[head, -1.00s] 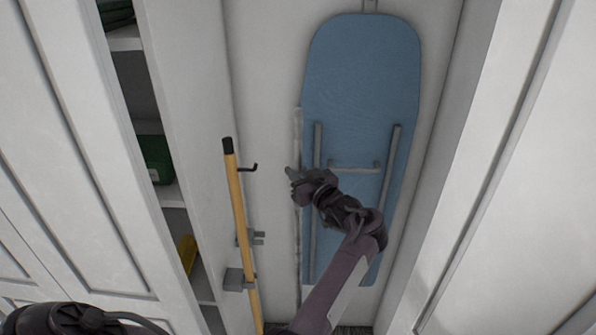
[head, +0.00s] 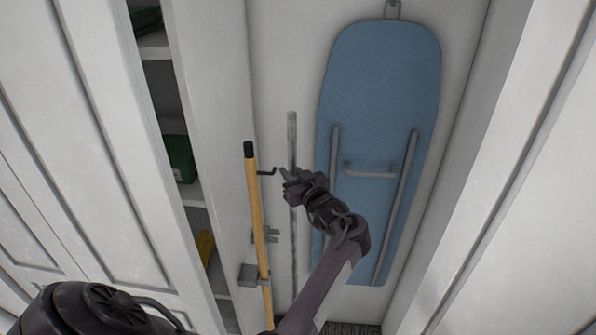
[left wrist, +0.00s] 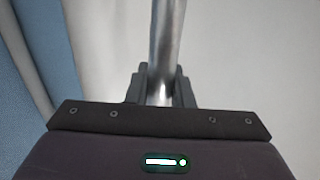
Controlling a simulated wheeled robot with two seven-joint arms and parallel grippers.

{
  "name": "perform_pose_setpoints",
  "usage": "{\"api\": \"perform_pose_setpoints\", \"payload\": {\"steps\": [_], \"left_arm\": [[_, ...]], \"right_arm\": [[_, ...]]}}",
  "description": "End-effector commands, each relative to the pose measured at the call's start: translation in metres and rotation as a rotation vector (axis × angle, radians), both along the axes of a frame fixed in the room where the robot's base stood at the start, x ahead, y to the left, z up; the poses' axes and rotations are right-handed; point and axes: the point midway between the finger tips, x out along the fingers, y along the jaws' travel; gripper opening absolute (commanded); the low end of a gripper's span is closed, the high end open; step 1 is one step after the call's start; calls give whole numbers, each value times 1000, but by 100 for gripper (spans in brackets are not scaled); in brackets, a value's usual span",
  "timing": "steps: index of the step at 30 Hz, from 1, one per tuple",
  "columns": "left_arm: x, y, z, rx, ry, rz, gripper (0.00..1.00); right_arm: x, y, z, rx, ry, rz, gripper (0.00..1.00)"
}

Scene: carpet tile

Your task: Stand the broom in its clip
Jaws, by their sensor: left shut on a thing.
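My left gripper (head: 291,177) is shut on a grey metal pole, which I take to be the broom handle (head: 292,135). The handle is near upright close to the back wall, and its top rises above the gripper. Its lower end and any broom head are hidden or out of frame. In the left wrist view the handle (left wrist: 165,45) runs up from between the fingers (left wrist: 160,88). A grey wall clip (head: 272,236) sits to the left of the handle, apart from it and showing nothing in its jaws. My right gripper is not in view.
A yellow pole with a black top (head: 254,195) stands left, at another grey clip (head: 248,275). A black hook (head: 268,172) juts between the poles. A blue ironing board (head: 380,90) hangs right of the handle. Shelves (head: 190,195) are at the left.

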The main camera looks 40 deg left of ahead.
Motion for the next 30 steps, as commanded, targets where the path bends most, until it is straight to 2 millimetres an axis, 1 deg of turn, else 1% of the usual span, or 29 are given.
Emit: {"api": "perform_pose_setpoints", "payload": {"steps": [1, 4, 30], "left_arm": [[-1, 3, 5, 6, -7, 0, 0], [-5, 9, 6, 7, -7, 2, 0], [-32, 52, 5, 6, -7, 0, 0]], "right_arm": [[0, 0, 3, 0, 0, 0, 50], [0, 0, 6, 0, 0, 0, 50], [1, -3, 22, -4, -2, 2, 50]]}}
